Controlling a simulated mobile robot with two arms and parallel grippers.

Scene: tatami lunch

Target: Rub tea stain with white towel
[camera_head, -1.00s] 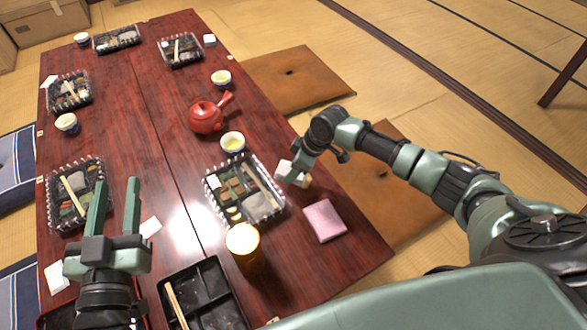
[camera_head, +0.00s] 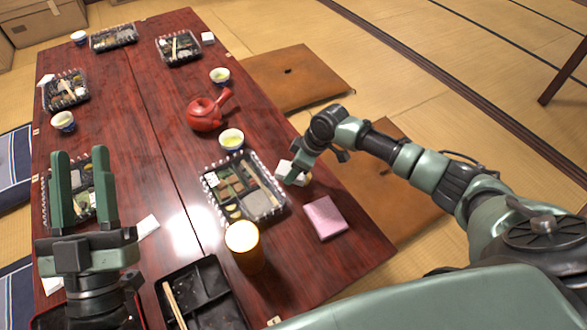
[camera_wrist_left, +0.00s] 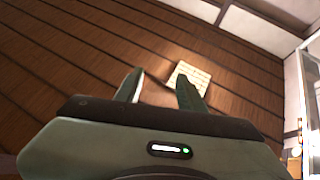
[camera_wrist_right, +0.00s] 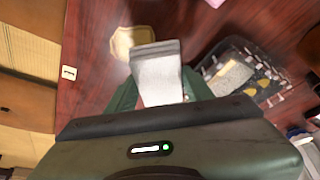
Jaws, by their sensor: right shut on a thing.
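The white towel (camera_wrist_right: 158,75) is held between the fingers of my right gripper (camera_wrist_right: 160,98), which is shut on it. In the head view the white towel (camera_head: 284,167) shows beside my right gripper (camera_head: 292,178), low over the table's right edge. A pale tan patch (camera_wrist_right: 122,42), which looks like the tea stain, lies right beside the towel and is partly hidden by it. I cannot tell whether the towel touches the table. My left gripper (camera_head: 82,165) is open and empty above the table's left side, in front of a lunch tray.
A lunch tray (camera_head: 212,212), a green tea cup (camera_head: 231,140) and a red teapot (camera_head: 206,115) stand left of the towel. A pink folded cloth (camera_head: 325,217) lies nearer me, beside a tall amber cup (camera_head: 246,250). Brown cushions (camera_head: 295,75) lie on the floor to the right.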

